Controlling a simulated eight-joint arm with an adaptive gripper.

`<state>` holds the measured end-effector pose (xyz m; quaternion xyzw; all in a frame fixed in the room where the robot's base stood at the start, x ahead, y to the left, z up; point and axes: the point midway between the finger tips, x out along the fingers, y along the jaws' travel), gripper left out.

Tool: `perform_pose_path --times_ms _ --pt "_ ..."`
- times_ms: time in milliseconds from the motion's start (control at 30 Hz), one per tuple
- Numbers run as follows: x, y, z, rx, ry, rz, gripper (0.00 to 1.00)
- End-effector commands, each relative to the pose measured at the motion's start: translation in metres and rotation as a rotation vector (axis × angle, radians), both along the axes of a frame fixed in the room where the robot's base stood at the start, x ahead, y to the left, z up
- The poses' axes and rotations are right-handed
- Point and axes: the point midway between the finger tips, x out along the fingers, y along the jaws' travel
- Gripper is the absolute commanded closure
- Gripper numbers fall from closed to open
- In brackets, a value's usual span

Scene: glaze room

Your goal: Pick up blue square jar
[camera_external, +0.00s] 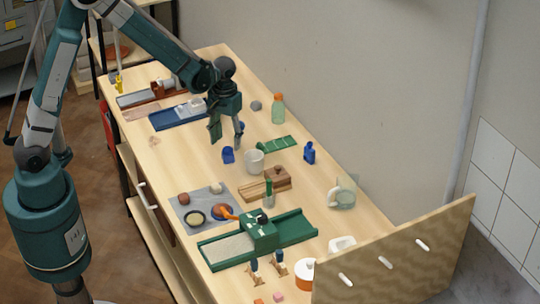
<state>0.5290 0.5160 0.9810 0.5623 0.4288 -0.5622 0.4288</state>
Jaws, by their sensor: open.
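A small blue square jar (228,155) stands on the wooden table, just left of a white cup. A second blue container (309,152), shaped like a small bottle with a narrow neck, stands farther right near the wall side. My gripper (227,134) points down, open, with its fingers apart and nothing visible between them. In the picture it is right above the small blue jar; its exact height over the jar is hard to tell.
The white cup (254,161) stands close to the jar, with a green ribbed piece (277,144) behind it. A blue tray (168,119) lies to the left. A wooden block (278,178) and a grey mat (184,216) lie nearer the front.

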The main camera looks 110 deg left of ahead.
Motion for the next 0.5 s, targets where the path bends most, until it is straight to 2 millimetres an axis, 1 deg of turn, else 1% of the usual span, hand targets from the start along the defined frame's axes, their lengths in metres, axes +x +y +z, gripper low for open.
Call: perform_pose_path --times_ms 267,367,500 --pt "0.000 0.000 -0.001 0.000 0.000 0.000 0.50" --pt "0.000 0.000 -0.004 0.000 0.000 0.000 0.50" --pt "0.001 0.001 -0.014 0.000 0.000 0.000 0.50"
